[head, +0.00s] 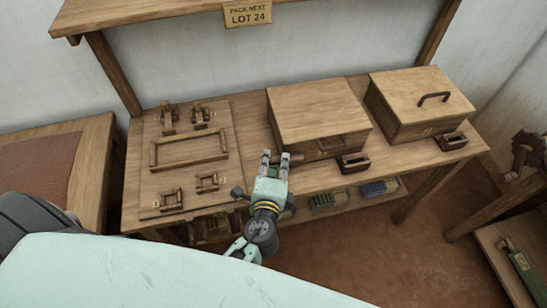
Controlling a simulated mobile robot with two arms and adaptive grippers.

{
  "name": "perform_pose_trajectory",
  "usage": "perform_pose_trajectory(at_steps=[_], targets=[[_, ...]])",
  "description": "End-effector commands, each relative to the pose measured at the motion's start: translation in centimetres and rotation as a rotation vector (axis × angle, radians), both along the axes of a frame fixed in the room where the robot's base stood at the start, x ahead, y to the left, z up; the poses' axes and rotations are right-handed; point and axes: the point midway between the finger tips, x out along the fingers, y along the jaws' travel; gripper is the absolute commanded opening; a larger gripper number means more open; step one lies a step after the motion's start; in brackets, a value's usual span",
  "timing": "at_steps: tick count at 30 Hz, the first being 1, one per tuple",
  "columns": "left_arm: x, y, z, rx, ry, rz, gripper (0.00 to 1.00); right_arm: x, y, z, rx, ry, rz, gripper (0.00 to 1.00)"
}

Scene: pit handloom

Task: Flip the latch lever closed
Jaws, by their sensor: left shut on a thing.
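My left gripper (276,156) reaches up from below to the front left of the middle wooden box (315,108). Its fingers are shut on a short reddish-brown bar, which looks like the latch lever (296,157). The bar lies about level across the fingers and sticks out to their right. Its pivot and far end are hidden, so its exact angle is hard to tell. The box lid is down. A dark bar (331,142) shows on the box front, to the right of the gripper. My right gripper is not in view.
A board (236,152) with a wooden frame (189,150) and small brackets lies at the left of the bench. A handled box (415,97) stands right. Small dark open trays (353,163) sit at the front edge. Coloured bundles (328,200) lie on the shelf below.

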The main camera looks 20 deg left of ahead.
Motion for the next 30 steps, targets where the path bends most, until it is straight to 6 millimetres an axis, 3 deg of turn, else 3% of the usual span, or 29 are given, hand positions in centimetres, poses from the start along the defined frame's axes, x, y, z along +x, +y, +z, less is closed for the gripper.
perform_pose_trajectory(at_steps=[1,9,24,25,30], targets=[[-0.1,-0.2,0.8,0.025,0.024,-0.001,0.00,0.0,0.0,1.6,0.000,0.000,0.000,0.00],[0.2,-0.6,1.8,0.172,0.124,-0.002,0.00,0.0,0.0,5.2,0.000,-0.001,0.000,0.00],[0.2,-0.7,1.5,0.232,0.166,-0.003,0.00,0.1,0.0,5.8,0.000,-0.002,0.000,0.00],[0.2,-0.7,1.5,0.232,0.166,-0.003,0.20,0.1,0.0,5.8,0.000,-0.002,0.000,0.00],[0.3,-0.7,1.6,0.232,0.162,-0.002,0.35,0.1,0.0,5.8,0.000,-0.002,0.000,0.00]])
